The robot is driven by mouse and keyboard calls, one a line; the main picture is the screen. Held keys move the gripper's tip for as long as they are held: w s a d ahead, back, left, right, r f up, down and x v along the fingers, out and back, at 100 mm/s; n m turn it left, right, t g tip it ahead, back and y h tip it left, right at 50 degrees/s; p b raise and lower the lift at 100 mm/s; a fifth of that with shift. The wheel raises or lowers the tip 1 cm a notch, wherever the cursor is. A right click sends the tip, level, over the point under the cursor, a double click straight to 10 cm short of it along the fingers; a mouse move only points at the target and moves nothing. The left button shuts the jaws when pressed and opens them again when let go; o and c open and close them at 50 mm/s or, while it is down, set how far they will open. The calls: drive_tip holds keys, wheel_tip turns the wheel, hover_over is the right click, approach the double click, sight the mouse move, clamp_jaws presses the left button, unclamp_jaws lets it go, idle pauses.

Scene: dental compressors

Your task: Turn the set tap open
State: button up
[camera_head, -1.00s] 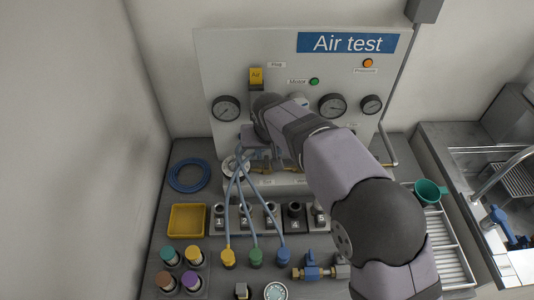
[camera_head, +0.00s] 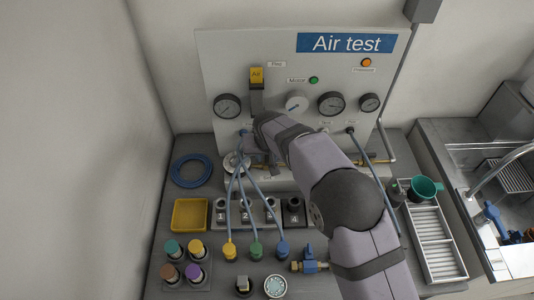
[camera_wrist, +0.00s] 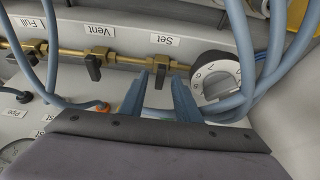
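In the wrist view, which shows the panel upside down, the set tap (camera_wrist: 160,72) sits on a brass pipe under the label "Set" (camera_wrist: 164,39). Its black handle stands across the pipe. My gripper (camera_wrist: 161,76) is open, with one blue-grey finger on each side of this handle. Small gaps seem to show between handle and fingers; contact is hard to tell. The vent tap (camera_wrist: 95,66), with a similar black handle across the pipe, is to the left. In the head view my arm hides most of the taps.
A numbered dial (camera_wrist: 215,78) is close to the right finger, with blue hoses (camera_wrist: 255,70) around it. More hoses cross at the left. In the head view, gauges (camera_head: 331,104) line the panel (camera_head: 230,60), and numbered sockets (camera_head: 293,212) stand on the bench below.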

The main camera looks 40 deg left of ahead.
clamp_jaws()
drive_tip(key=shift+w+n, duration=0.1)
drive_tip(key=shift+n, duration=0.3)
drive_tip(key=n, duration=0.1)
drive_tip(key=n+g+b, duration=0.1)
drive_tip(key=shift+w+d+f+n+y, duration=0.1)
drive_tip(key=shift+w+f+n+y, duration=0.05)
drive_tip(key=shift+n+y, duration=0.25)
drive_tip(key=n+b, duration=0.1)
drive_tip(key=n+g, duration=0.1)
drive_tip(key=n, duration=0.1)
drive_tip(key=n+b, duration=0.1)
drive_tip(key=shift+w+g+y+b, duration=0.25)
drive_tip(key=shift+g+y+b, duration=0.05)
drive_tip(key=shift+g, duration=0.1)
drive_tip(key=n, duration=0.2)
drive_tip(key=n+g, duration=0.1)
drive_tip(key=n, duration=0.1)
drive_tip(key=shift+w+g, duration=0.15)
drive_tip(key=shift+g, duration=0.15)
drive_tip(key=shift+w+n+g+p, duration=0.1)
drive_tip(key=shift+n+g+p, duration=0.3)
drive_tip(key=shift+n+p, duration=0.75)
drive_tip(key=shift+n+h, duration=0.4)
drive_tip(key=shift+n, duration=0.25)
